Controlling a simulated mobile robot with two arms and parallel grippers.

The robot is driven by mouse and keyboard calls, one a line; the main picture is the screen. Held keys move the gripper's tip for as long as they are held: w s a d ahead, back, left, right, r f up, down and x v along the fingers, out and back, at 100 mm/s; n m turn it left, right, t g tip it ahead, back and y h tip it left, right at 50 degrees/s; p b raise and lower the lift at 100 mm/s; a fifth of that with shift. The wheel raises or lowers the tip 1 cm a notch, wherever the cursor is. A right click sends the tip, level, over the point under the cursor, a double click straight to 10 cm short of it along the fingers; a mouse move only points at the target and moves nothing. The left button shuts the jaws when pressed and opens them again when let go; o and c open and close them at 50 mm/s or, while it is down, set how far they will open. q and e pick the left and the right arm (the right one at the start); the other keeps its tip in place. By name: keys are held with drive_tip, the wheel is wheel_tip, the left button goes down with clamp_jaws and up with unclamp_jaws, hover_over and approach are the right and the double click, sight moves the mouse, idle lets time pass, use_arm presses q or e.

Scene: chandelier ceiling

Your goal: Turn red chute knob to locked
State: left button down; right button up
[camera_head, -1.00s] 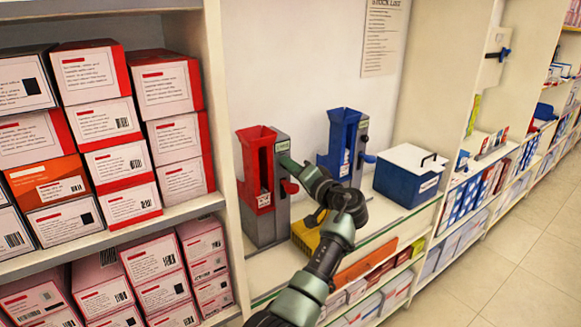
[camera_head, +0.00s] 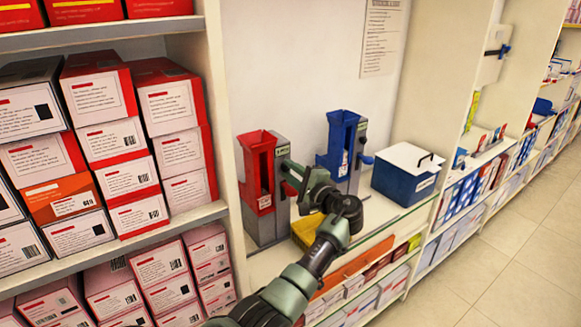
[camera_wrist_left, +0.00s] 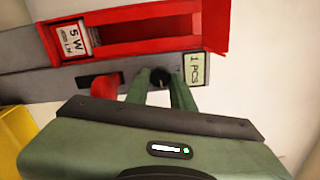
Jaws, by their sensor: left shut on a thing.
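The red chute (camera_head: 258,168) stands upright on the shelf in the head view, its grey side plate (camera_head: 282,212) facing right. The wrist view shows the chute (camera_wrist_left: 150,35) sideways. A small black knob (camera_wrist_left: 160,78) sits on the plate by the "1 PCS" label (camera_wrist_left: 194,69). A rounded red knob (camera_wrist_left: 106,86) is on the same plate, left of the fingers. My left gripper (camera_head: 285,165) has its two green fingers on either side of the black knob, shut on it; it also shows in the wrist view (camera_wrist_left: 160,86). The knob's pointing direction is unclear. My right gripper is not in view.
A blue chute (camera_head: 341,145) stands to the right, then a blue box with a white lid (camera_head: 405,172). A yellow thing (camera_head: 303,230) lies beneath my arm. A shelf upright (camera_head: 222,110) and stacked boxes (camera_head: 105,160) are at left. The floor at right is clear.

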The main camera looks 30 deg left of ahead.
use_arm(q)
drive_tip(key=shift+m, duration=0.5)
drive_tip(key=shift+f+p, duration=0.1)
drive_tip(key=shift+p, duration=0.2)
drive_tip(key=c, duration=1.2)
unclamp_jaws()
drive_tip(key=shift+d, duration=0.1)
drive_tip(key=b+v, duration=0.2)
drive_tip(key=v, duration=0.5)
drive_tip(key=shift+d, duration=0.35)
drive_tip(key=shift+s, duration=0.1)
